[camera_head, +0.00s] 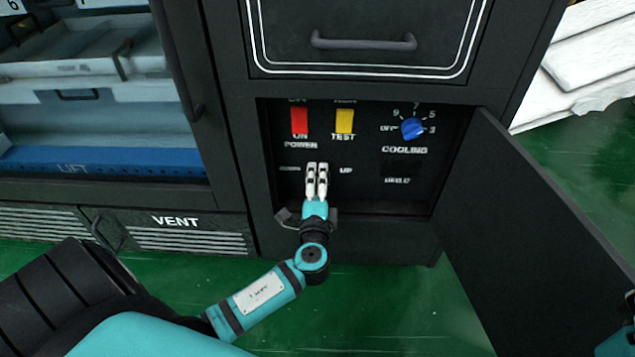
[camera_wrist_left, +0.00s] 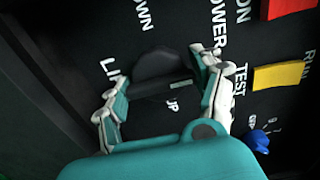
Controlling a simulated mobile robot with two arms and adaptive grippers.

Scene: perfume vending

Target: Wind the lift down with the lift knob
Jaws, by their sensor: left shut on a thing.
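My left gripper (camera_head: 317,168) reaches into the open control recess, its fingers at the panel between the DOWN and UP labels. In the left wrist view, its two fingers (camera_wrist_left: 155,80) stand on either side of the dark lift knob (camera_wrist_left: 160,66) and are shut on it. The knob's lower part merges with the dark panel; in the head view the gripper hides it. The lift (camera_head: 120,169) shows as a blue ledge marked LIFT, low behind the cabinet's front at left.
Above the knob sit a red power switch (camera_head: 299,121) and a yellow test switch (camera_head: 344,121). A blue cooling dial (camera_head: 412,129) is to their right. The black panel door (camera_head: 530,210) hangs open at right. A drawer (camera_head: 362,35) is above, and a vent (camera_head: 175,235) is at lower left.

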